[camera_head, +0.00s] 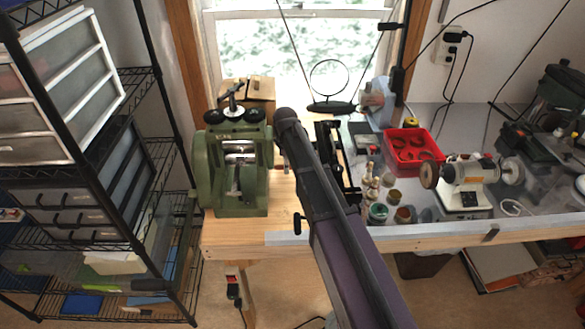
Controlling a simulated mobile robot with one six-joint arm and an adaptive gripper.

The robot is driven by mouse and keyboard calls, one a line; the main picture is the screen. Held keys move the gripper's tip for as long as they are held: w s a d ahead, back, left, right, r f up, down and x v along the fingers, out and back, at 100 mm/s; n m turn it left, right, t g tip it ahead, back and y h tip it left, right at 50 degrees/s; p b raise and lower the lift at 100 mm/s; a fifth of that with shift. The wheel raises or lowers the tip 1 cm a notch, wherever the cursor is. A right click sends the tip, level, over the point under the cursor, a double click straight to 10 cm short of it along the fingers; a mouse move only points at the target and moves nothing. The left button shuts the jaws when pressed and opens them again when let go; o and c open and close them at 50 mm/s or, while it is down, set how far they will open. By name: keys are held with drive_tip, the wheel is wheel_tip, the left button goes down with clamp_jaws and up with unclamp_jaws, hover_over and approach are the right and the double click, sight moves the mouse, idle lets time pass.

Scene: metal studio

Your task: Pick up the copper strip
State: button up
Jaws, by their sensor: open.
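I cannot make out the copper strip in this view. My arm rises from the bottom centre and crosses the wooden bench (236,231), hiding part of the bench top. My gripper cannot be made out and seems hidden behind the arm. A green rolling mill (211,165) stands on the bench to the left of my arm.
A red tray (407,150), small jars (377,212) and a white polishing motor (466,183) crowd the grey bench on the right. Black metalwork (350,178) stands close beside my arm. A wire shelf with drawers (62,90) fills the left side.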

idle(0.3)
drive_tip(key=shift+s, duration=0.1)
clamp_jaws()
drive_tip(key=shift+r, duration=0.15)
drive_tip(key=shift+w+r+p, duration=0.2)
drive_tip(key=shift+r+p, duration=0.05)
drive_tip(key=shift+p, duration=0.25)
wheel_tip(320, 180, up, 18)
drive_tip(key=p, duration=1.7)
drive_tip(key=shift+f, duration=0.2)
drive_tip(key=shift+s+p, duration=0.1)
drive_tip(key=shift+p, duration=0.2)
